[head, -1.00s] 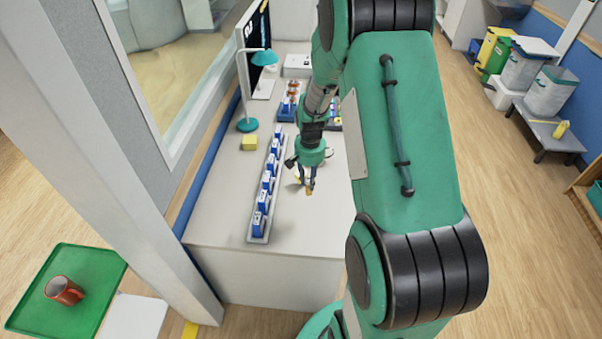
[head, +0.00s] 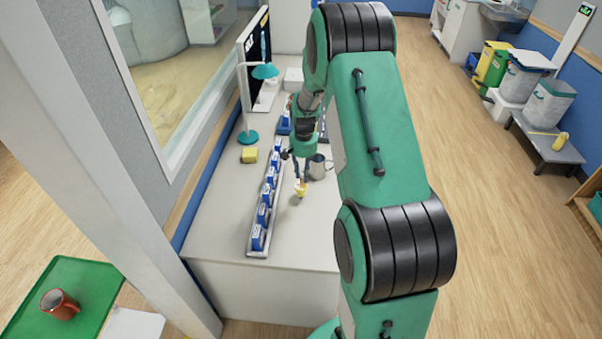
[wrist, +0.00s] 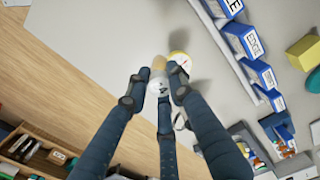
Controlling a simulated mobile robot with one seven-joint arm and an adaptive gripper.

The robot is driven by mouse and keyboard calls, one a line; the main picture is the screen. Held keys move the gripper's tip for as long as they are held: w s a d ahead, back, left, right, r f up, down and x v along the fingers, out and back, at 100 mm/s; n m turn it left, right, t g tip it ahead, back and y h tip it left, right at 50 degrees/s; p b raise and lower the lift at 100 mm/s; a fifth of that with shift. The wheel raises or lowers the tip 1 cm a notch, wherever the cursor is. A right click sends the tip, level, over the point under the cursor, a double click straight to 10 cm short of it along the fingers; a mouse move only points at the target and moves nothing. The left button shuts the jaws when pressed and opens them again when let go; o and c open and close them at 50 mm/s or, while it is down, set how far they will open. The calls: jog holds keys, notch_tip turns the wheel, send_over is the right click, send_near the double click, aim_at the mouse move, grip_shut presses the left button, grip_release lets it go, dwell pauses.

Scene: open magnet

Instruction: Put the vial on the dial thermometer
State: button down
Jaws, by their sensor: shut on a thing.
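My gripper (wrist: 156,92) is shut on the vial (wrist: 158,84), a small pale thing with a tan end, held between the fingertips. The dial thermometer (wrist: 179,66), round with a pale face, a yellow rim and a red mark, shows just beyond the vial in the wrist view. It partly overlaps the vial there, so I cannot tell whether they touch. In the head view my gripper (head: 301,178) is low over the white table, with a small yellow and white patch at its tips; vial and thermometer are hard to tell apart there.
A grey rack of blue boxes (head: 264,212) runs along the left of the gripper.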

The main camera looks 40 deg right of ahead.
jog(key=w, duration=0.1)
jog(key=w+d, duration=0.1)
jog(key=w, duration=0.1)
jog(key=w+d, duration=0.1)
jog(key=shift+w+d+f, duration=0.15)
jog(key=shift+f, duration=0.05)
jog(key=shift+f+b, duration=0.35)
jog(key=shift+f, duration=1.4)
jog(key=shift+f, duration=0.1)
jog(key=c, duration=1.5)
grip_release()
notch_tip(320, 180, up, 12)
jog(key=shift+r+p, duration=0.1)
jog(key=shift+p, duration=0.5)
